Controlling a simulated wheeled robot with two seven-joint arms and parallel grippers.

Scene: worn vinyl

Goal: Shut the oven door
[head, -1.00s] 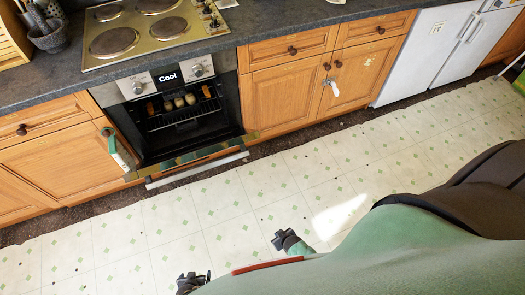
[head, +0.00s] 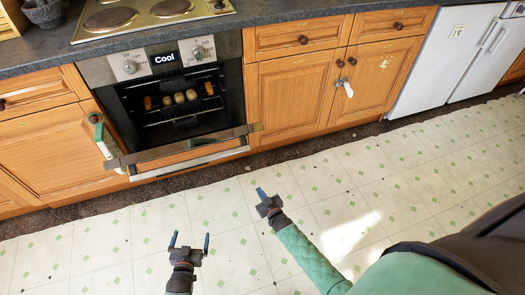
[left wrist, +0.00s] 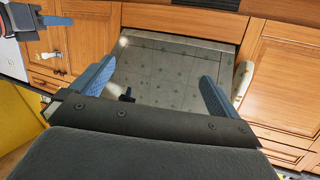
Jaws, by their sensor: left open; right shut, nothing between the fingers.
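The oven (head: 128,97) is built in under the hob, its display reading "Cool". Its door (head: 185,147) is hinged at the bottom and stands open, tilted out, with the lit cavity visible above it. A pale bar handle (head: 190,163) runs along the door's front edge. My left gripper (head: 190,241) is open and empty over the floor in front of the door, apart from it. My right gripper (head: 262,192) is shut and empty, right of the handle.
A rack with several round items (head: 179,97) is inside the oven. A towel (head: 108,148) hangs on the cabinet left of it. Wooden cabinets (head: 292,95) and white appliances (head: 432,60) stand to the right. The tiled floor (head: 95,235) in front is clear.

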